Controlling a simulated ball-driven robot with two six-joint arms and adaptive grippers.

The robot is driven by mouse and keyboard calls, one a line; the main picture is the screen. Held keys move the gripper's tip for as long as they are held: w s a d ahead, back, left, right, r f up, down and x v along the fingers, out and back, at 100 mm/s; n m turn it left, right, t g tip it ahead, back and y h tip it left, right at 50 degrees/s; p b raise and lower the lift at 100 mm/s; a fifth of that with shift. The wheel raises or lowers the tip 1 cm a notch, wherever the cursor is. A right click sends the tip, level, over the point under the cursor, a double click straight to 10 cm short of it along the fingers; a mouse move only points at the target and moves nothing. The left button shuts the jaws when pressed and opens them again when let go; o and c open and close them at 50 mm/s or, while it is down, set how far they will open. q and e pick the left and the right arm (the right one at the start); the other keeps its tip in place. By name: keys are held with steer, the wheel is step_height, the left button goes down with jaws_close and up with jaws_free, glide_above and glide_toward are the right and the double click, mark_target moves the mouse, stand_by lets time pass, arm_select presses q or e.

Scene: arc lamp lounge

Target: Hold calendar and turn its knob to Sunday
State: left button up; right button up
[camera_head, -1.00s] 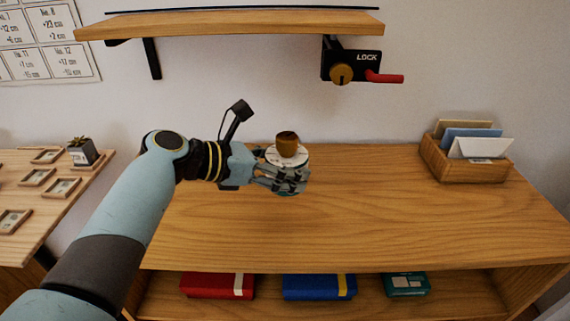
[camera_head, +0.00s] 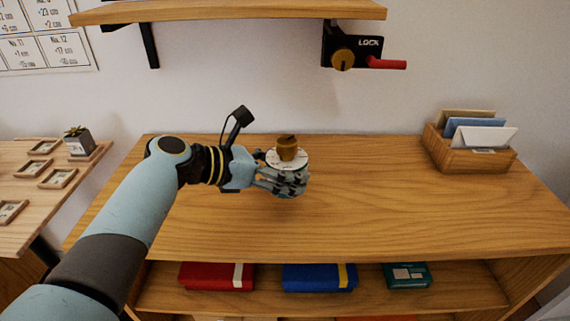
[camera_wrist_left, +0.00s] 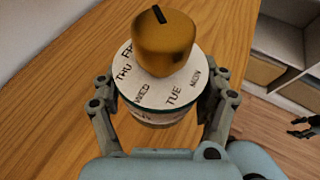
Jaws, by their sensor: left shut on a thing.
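The calendar is a round white drum (camera_wrist_left: 150,91) with day names around its top; THU, part of FRI, WED, TUE and MON are readable in the left wrist view. A brass-brown knob (camera_wrist_left: 165,45) with a black line on top rises from its middle and hides the far side, so SUN is not seen. In the head view the calendar disc (camera_head: 272,160) is upright above the desk. My left gripper (camera_head: 287,182) is shut around its sides. My right gripper (camera_wrist_left: 302,127) shows small at the left wrist view's right edge, fingers apart, away from the calendar.
The wooden desk (camera_head: 400,215) is largely clear. A wooden holder with cards (camera_head: 470,157) stands at back right. A wall shelf (camera_head: 230,11) and a LOCK box with red handle (camera_head: 387,64) hang above. Red (camera_head: 208,277) and blue (camera_head: 310,278) boxes lie below.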

arm_select(q)
steer(key=shift+f+b, duration=1.55)
steer(key=shift+f, duration=1.2)
steer(key=shift+f, duration=0.35)
